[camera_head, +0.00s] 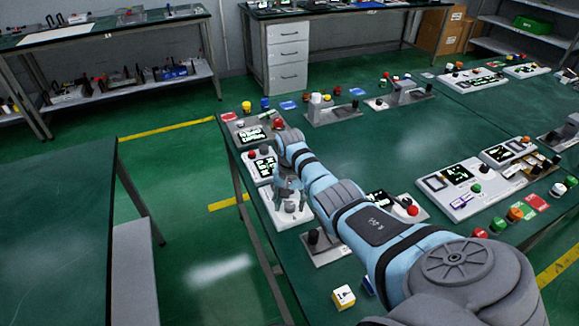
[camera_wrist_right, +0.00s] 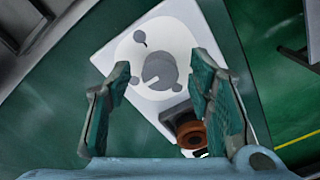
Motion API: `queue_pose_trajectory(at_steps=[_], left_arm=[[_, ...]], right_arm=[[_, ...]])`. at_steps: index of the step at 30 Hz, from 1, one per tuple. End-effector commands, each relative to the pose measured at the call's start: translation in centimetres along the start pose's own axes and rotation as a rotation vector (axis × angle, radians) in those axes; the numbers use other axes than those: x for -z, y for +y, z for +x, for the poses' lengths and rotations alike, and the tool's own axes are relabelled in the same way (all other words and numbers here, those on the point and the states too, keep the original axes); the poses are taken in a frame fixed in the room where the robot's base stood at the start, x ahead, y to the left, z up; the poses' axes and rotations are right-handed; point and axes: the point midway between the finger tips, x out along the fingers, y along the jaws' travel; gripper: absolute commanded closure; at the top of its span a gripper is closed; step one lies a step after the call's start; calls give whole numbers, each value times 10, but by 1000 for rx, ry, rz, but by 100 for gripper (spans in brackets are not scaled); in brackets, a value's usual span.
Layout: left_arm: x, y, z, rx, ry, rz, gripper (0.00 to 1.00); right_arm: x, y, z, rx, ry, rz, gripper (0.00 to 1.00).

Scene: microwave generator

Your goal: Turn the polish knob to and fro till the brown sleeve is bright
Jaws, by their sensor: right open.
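The grey round polish knob (camera_wrist_right: 158,72) sits on a white plate in the right wrist view, with a light mark on its face. My right gripper (camera_wrist_right: 161,66) is open, its two green-padded fingers on either side of the knob in that view; I cannot tell whether they touch it. The brown sleeve (camera_wrist_right: 192,136) sits on the same plate near the right finger, partly hidden, with a dark part beside it. In the head view my right gripper (camera_head: 289,186) is over the white plate (camera_head: 266,204) at the table's left edge. My left gripper is not in view.
A panel with a lit screen (camera_head: 262,167) stands just behind the plate. A unit with a red button (camera_head: 412,210) is right of my arm. A yellow block (camera_head: 343,297) lies near the front. The table middle (camera_head: 400,150) is clear.

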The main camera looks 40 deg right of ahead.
Motion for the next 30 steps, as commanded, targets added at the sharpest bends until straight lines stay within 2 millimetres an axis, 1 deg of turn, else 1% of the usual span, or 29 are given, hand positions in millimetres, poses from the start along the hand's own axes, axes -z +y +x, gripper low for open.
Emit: queue_pose_trajectory(at_steps=[2,8,9,11,12,17,18,25,30], left_arm=[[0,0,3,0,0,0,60],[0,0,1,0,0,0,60],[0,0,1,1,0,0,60],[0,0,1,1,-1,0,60],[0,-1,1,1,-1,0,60],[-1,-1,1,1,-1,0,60],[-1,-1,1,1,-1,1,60],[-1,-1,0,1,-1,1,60],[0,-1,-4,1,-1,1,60]], right_arm=[[0,0,5,0,0,0,52],[0,0,4,1,1,-1,52],[0,0,4,1,1,-1,55],[0,0,4,0,1,-1,65],[0,0,4,0,1,-1,71],[0,0,4,0,1,-1,97],[0,0,4,0,1,-1,100],[0,0,4,0,0,-18,100],[0,0,3,0,0,-72,100]])
